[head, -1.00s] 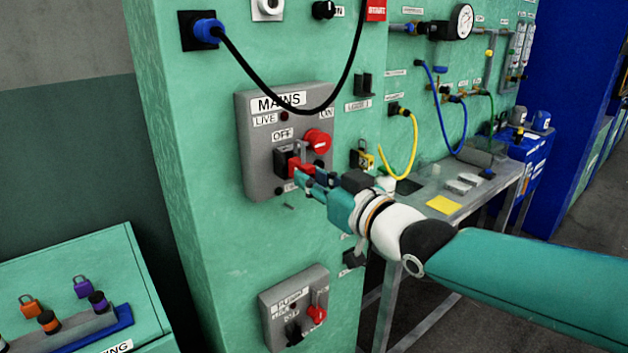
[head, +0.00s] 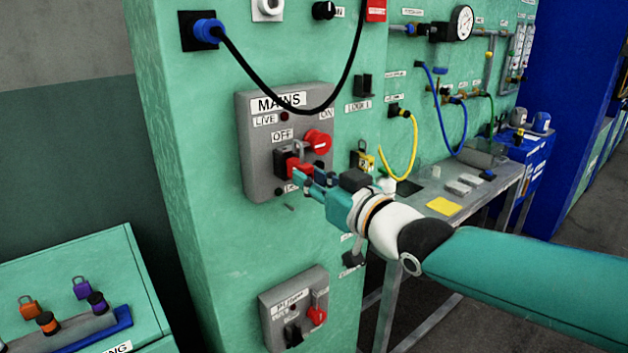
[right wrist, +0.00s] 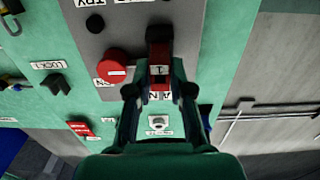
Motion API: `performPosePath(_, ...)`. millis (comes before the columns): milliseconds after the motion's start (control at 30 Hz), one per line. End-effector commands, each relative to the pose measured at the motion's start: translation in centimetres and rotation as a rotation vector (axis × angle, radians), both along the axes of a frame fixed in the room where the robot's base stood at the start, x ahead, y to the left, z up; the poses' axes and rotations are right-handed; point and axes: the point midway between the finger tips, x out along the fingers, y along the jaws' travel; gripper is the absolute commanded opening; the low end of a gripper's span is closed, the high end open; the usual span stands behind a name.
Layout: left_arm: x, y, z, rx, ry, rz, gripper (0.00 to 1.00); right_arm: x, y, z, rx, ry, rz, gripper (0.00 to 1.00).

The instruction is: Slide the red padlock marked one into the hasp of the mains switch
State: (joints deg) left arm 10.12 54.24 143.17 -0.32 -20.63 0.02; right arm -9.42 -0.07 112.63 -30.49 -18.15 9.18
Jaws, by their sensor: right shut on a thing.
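The grey mains switch box (head: 256,152) is on the green cabinet face, with a red rotary knob (head: 318,142) at its right side. A dark hasp (head: 281,160) sits below the OFF label. My right gripper (head: 308,176) is shut on the red padlock (head: 298,170), which is at the hasp. In the right wrist view the padlock (right wrist: 159,72) shows a "1" label between the fingertips, its top against the dark hasp (right wrist: 159,38). Whether the shackle is through the hasp I cannot tell. My left gripper is not in view.
A black cable (head: 262,90) hangs in a loop across the top of the mains box. A yellow padlock (head: 363,160) hangs right of it. A second, smaller switch box (head: 280,310) is below. Orange (head: 30,307) and purple (head: 82,288) padlocks stand at lower left.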

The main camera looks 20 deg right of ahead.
Motion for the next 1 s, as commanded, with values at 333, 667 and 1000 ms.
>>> performPosePath(333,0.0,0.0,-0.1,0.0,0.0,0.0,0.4,0.8,0.3,0.1,0.001,-0.002,0.0,0.0)
performPosePath(667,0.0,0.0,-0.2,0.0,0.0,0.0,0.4,1.6,0.6,0.1,0.001,-0.002,0.0,0.0)
performPosePath(1000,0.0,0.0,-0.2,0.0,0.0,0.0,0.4,2.4,0.9,0.1,0.001,-0.003,0.0,0.0)
